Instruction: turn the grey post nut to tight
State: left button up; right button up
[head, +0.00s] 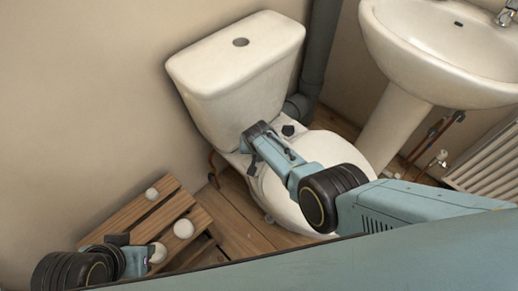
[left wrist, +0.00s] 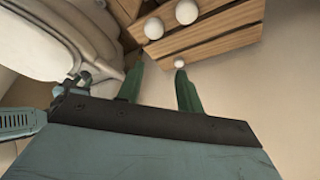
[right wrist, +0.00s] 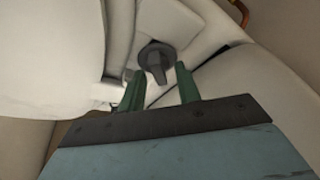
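The grey post nut (right wrist: 157,60) is a dark round knob with a raised bar, on the white ledge between the toilet's tank and seat. My right gripper (right wrist: 160,82) is open, its two green fingers apart and pointing at the nut. The nut shows just beyond the gap between the fingertips; I cannot tell whether they touch it. In the head view my right gripper (head: 262,140) covers this spot. A similar dark nut (head: 288,130) shows to its right. My left gripper (left wrist: 160,72) is open and empty near the wooden slatted stool.
The stool (head: 128,213) at lower left carries several white balls (head: 152,194). The toilet tank (head: 236,65) rises right behind my right gripper, with the seat (head: 325,150) in front. A copper pipe (right wrist: 241,12) runs beside the toilet. A basin (head: 440,50) stands at right.

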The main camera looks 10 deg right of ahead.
pick_arm(q)
jog(key=shift+a, duration=0.1)
pick_arm(e)
jog(key=shift+o, duration=1.1)
pick_arm(q)
jog(key=shift+f, duration=0.1)
pick_arm(e)
jog(key=shift+r, duration=0.1)
jog(key=shift+r, duration=0.15)
jog(key=p+v, duration=0.4)
pick_arm(q)
jog(key=s+a+f+g+y+p, duration=0.1)
jog(key=a+f, duration=0.2)
jog(key=f, duration=0.5)
jog(key=s+a+f+g+p, duration=0.1)
jog(key=a+f+p, duration=0.15)
jog(key=f, duration=0.45)
jog(key=s+a+f+p, duration=0.3)
jog(key=s+f, duration=0.5)
jog(key=f, duration=0.1)
jog(key=shift+s+a+m+g+p, duration=0.15)
jog(key=shift+s+m+g+p, duration=0.05)
jog(key=shift+m+g+p, duration=0.15)
pick_arm(e)
jog(key=v, duration=0.9)
pick_arm(q)
jog(key=shift+r, duration=0.1)
